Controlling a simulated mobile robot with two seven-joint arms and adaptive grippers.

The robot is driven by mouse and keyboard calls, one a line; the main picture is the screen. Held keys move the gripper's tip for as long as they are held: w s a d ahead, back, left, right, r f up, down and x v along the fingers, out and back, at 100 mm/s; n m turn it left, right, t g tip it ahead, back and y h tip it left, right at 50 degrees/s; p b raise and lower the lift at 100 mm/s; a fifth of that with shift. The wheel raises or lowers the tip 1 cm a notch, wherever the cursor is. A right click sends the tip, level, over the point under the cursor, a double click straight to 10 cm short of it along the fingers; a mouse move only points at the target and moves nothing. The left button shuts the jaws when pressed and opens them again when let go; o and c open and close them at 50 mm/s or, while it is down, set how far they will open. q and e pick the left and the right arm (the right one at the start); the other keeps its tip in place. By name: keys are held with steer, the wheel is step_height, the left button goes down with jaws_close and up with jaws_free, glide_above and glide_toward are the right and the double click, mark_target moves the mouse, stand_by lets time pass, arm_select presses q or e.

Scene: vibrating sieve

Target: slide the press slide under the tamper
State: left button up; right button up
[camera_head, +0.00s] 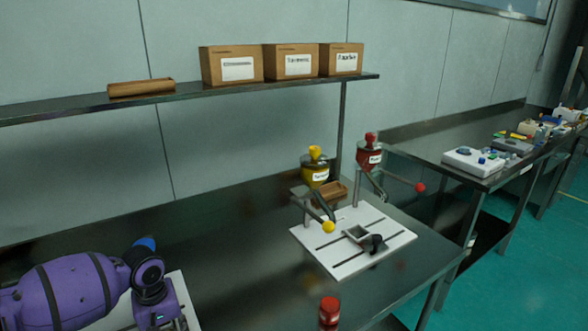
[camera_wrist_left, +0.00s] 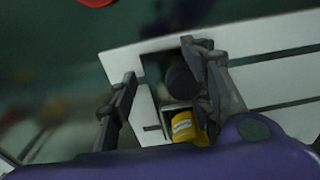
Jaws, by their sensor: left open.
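In the left wrist view the press slide's dark knob (camera_wrist_left: 180,82) stands over a dark opening in a white slotted board (camera_wrist_left: 240,78). My left gripper (camera_wrist_left: 160,62) is open, with one finger on each side of the knob. The right-hand finger is very close to it; contact cannot be told. A small yellow container with a label (camera_wrist_left: 183,126) sits just below the knob, between the fingers. In the head view my purple left arm (camera_head: 75,290) covers most of a white board at the lower left, and its fingertips are hidden. I cannot make out a tamper there. My right gripper is not in view.
Another white slotted board (camera_head: 340,262) has a black-handled slide (camera_head: 376,243) and a yellow-knobbed lever (camera_head: 328,227). Yellow (camera_head: 315,172) and red (camera_head: 369,155) jars stand behind. A red jar (camera_head: 330,310) stands at the front. A shelf (camera_head: 190,98) holds labelled boxes.

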arm_select(q)
steer(key=shift+w+d, duration=0.4)
steer(key=shift+d, duration=0.25)
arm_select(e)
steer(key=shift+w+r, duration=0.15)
arm_select(q)
steer(key=o, duration=1.2)
step_height(320, 180, up, 9)
steer(key=p, duration=0.4)
steer(key=shift+p, duration=0.35)
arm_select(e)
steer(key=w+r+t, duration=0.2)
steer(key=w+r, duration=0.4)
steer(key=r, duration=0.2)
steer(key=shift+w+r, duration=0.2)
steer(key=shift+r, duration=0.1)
